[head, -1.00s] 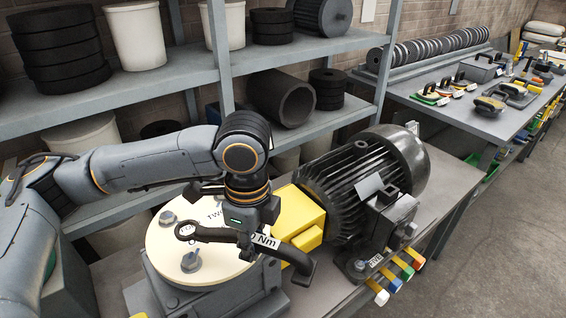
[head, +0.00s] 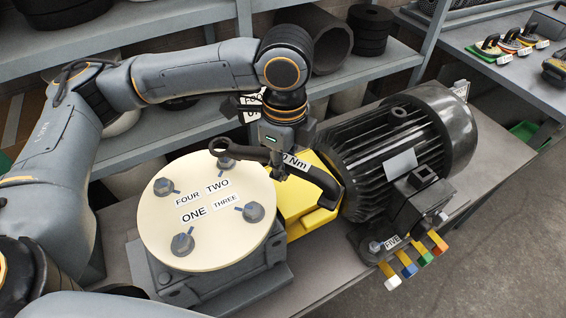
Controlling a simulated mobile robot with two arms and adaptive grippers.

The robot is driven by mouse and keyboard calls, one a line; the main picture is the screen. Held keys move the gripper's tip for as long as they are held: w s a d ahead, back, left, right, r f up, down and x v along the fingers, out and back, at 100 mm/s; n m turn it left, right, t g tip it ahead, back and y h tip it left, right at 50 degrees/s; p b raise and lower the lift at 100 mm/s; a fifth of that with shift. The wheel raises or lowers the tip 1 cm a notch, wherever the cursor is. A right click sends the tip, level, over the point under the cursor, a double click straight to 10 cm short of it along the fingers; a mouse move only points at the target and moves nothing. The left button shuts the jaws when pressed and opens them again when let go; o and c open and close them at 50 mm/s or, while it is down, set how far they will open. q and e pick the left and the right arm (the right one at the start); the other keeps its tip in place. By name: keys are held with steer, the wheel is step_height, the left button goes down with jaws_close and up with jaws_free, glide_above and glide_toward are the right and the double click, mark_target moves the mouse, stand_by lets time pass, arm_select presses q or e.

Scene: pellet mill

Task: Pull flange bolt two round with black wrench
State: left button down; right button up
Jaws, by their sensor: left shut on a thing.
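A cream round flange (head: 205,245) lies on a grey housing, with several hex bolts and the labels ONE, TWO, THREE and FOUR. Flange bolt two (head: 226,162) is the one at the far right edge, by the label TWO. My left gripper (head: 279,168) is shut on the handle of the black wrench (head: 318,178). The wrench's ring end is at bolt two and hides part of it; I cannot tell whether it is around the bolt or just above it. My right gripper is not in view.
A yellow block (head: 300,212) and a black finned motor (head: 405,150) stand right of the flange. Coloured tabs (head: 410,270) stick out at the bench's front edge. Shelving (head: 150,147) with pots and rings stands close behind my left arm.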

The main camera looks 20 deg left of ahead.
arm_select(q)
steer(key=w+n+p, duration=0.2)
steer(key=w+n, duration=0.3)
steer(key=w, duration=0.2)
steer(key=shift+w+a+n, duration=0.25)
steer(key=shift+a+n, duration=0.05)
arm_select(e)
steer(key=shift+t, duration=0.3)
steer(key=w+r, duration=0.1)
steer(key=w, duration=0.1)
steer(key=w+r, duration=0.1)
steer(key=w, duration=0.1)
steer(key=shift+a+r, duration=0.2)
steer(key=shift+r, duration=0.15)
arm_select(q)
steer(key=shift+f, duration=0.8)
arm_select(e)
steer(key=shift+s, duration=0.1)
arm_select(q)
steer(key=shift+s+f, duration=0.1)
steer(key=shift+f, duration=0.05)
